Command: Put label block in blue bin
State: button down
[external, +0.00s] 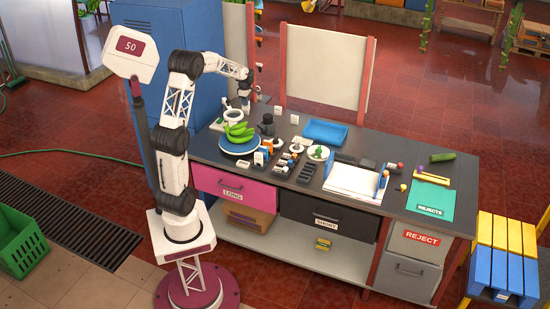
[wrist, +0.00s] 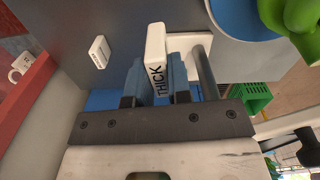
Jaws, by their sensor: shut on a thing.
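A white label block (wrist: 156,50) with the word THICK on its side is between the two blue fingers of my gripper (wrist: 157,82) in the wrist view. The fingers are shut on it. In the external view my gripper (external: 245,103) is over the back left part of the dark table, and the block in it is too small to make out. The blue bin (external: 326,131), a shallow tray, lies at the back middle of the table, to the right of my gripper. Its visible inside looks empty.
Green bananas (external: 239,132) lie on a round blue plate (external: 241,146) near my gripper. A dark pot-like object (external: 267,126) stands between gripper and bin. Another white label block (wrist: 99,51) is on the table. A white panel (external: 325,68) rises behind the table.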

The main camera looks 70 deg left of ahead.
jog(key=shift+r, duration=0.95)
jog(key=w+d+m, duration=0.1)
jog(key=w+d, duration=2.6)
jog(key=d, duration=0.3)
notch_tip(320, 180, down, 10)
jog(key=shift+r, duration=0.2)
jog(key=shift+w, duration=0.1)
send_near(322, 136)
jog(key=shift+f, duration=0.15)
jog(key=shift+f, duration=1.7)
